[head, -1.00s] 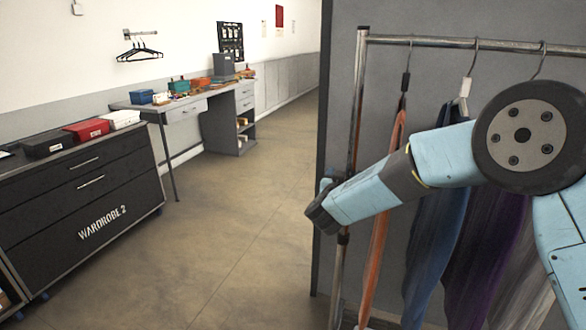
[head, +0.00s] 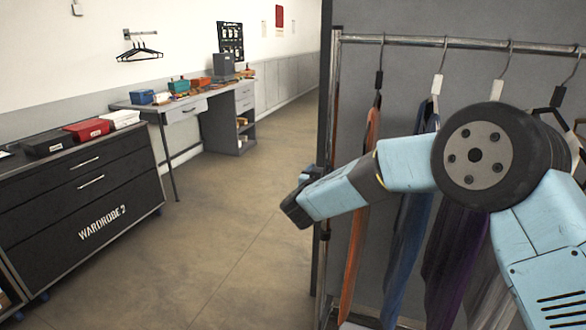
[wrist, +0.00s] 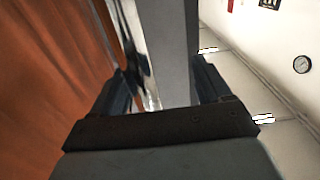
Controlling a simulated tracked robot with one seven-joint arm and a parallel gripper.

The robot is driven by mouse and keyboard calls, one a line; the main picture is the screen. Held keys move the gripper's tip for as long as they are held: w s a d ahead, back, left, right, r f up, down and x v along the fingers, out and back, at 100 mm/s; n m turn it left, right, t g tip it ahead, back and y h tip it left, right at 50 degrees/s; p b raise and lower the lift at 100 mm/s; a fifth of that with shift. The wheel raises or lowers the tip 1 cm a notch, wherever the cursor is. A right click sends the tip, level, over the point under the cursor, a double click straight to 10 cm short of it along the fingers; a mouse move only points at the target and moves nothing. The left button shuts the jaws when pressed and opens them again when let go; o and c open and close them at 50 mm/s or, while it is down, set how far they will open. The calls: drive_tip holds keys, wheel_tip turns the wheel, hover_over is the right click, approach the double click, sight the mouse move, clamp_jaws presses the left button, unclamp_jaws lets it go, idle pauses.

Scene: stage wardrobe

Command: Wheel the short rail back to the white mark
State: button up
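The short rail is a chrome garment rail (head: 460,43) at the right of the head view, hung with orange (head: 362,215), blue (head: 408,240), purple (head: 455,250) and grey clothes. Its left upright (head: 333,110) stands beside my gripper (head: 298,198), with my arm crossing in front of the clothes. In the wrist view my fingers (wrist: 160,85) are spread apart. A shiny post (wrist: 150,92) shows between them, nearer the left finger; I cannot tell if it touches. Orange cloth (wrist: 55,90) hangs close on the left. I cannot make out a white mark in either view.
A dark partition (head: 327,130) stands behind the rail. Open floor (head: 230,240) lies left of it. A black drawer unit marked WARDROBE 2 (head: 100,210) stands at the left, and a grey desk (head: 190,112) with boxes stands along the far wall.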

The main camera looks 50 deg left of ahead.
drive_tip(key=s+a, duration=0.4)
drive_tip(key=a, duration=0.3)
drive_tip(key=shift+s+a, duration=0.15)
drive_tip(key=shift+s, duration=0.15)
idle(0.5)
drive_tip(key=shift+w, duration=0.1)
drive_tip(key=shift+w+d, duration=0.25)
drive_tip(key=shift+d, duration=0.25)
drive_tip(key=v, duration=1.2)
idle(0.5)
